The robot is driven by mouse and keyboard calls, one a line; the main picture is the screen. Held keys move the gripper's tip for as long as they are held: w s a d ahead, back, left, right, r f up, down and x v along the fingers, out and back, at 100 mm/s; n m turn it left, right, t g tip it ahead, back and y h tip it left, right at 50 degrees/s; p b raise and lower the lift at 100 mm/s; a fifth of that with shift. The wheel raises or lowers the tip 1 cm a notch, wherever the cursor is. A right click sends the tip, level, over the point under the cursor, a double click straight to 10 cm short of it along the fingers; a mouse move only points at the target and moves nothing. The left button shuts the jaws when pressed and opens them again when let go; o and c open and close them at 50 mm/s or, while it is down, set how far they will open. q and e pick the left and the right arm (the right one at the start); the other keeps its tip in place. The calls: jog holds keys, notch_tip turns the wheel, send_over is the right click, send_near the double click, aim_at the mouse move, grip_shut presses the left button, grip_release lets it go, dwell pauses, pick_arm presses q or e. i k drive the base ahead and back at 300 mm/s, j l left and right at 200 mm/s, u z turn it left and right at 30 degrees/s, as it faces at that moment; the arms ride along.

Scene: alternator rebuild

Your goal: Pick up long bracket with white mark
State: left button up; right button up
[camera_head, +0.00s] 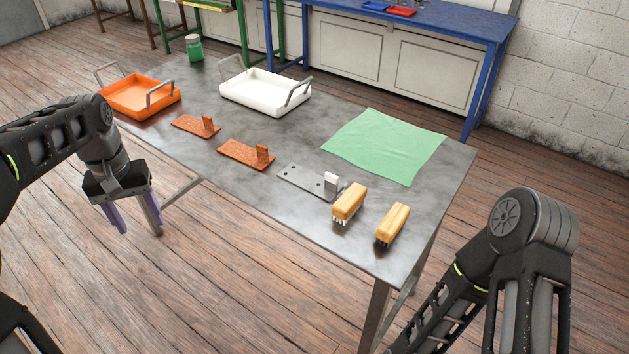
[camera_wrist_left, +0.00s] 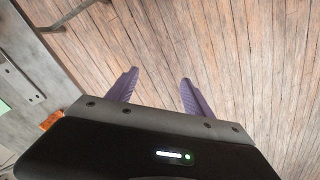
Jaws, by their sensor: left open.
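A long grey bracket (camera_head: 303,180) lies flat on the table, with small dark holes and a white upright tab (camera_head: 331,181) at its right end. Two rusty-brown brackets, one nearer the middle (camera_head: 246,154) and one farther left (camera_head: 195,126), lie in line with it, each with an upright tab. My left gripper (camera_head: 138,230) is open and empty, off the table's left front edge and well left of the grey bracket. Its purple fingers stand apart over the wooden floor in the left wrist view (camera_wrist_left: 159,77). My right arm shows at the lower right, but its gripper is out of view.
Two wooden-backed brushes, (camera_head: 349,202) and (camera_head: 393,224), stand close to the grey bracket's right end. A green cloth (camera_head: 385,145) lies behind it. An orange tray (camera_head: 140,97), a white tray (camera_head: 264,92) and a green jar (camera_head: 194,48) stand farther back.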

aim_at(326, 187)
jog(key=i+l+z, duration=0.2)
jog(key=z, duration=0.15)
jog(key=i+l+z, duration=0.2)
jog(key=z, duration=0.15)
jog(key=i+l+z, duration=0.1)
jog(key=z, duration=0.2)
jog(key=i+j, duration=0.05)
jog(key=i, duration=0.05)
